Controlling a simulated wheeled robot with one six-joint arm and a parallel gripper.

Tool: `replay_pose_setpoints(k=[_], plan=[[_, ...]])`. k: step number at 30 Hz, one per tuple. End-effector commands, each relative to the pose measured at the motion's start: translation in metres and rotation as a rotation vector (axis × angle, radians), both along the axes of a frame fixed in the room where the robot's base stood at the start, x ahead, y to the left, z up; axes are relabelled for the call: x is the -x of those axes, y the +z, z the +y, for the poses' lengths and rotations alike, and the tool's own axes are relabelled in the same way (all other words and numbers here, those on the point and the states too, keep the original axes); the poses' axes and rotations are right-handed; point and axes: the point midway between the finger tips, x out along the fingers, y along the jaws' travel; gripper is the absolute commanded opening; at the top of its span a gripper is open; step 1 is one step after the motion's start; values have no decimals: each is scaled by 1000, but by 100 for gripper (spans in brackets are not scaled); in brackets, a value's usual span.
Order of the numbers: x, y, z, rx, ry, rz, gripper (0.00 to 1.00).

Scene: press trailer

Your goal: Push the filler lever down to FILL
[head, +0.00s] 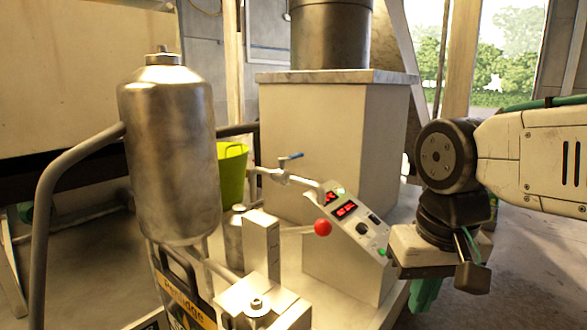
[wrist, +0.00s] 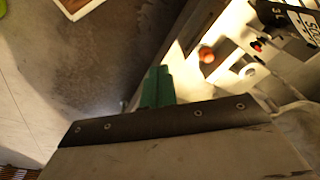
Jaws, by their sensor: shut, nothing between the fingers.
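The filler lever shows in the head view as a thin rod ending in a red ball knob (head: 322,228), in front of the sloped control panel. The rod looks close to level; any FILL marking is too small to read. A round orange-red knob (wrist: 207,54), likely the same one, shows in the wrist view, up and right of my fingers. My gripper (head: 424,295) is at the right in the head view, right of and lower in the picture than the knob, apart from it. Its green fingers (wrist: 157,87) point down, shut and empty.
The control panel (head: 368,240) with red displays stands between the knob and my gripper. A steel tank (head: 170,150) in a tubular frame is at the left. Open floor (head: 510,290) lies at the right.

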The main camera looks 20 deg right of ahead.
Motion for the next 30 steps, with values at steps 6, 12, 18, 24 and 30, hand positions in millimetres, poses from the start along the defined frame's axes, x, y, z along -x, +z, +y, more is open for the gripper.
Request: replay_pose_setpoints(k=[6, 12, 18, 24, 30], plan=[[-98, 62, 8, -53, -604, 38, 0], [-194, 95, 21, -83, -1201, 65, 0], [-259, 105, 31, -91, -1615, 73, 0], [-281, 105, 36, -94, -1770, 73, 0], [-281, 100, 37, -94, -1778, 73, 0]])
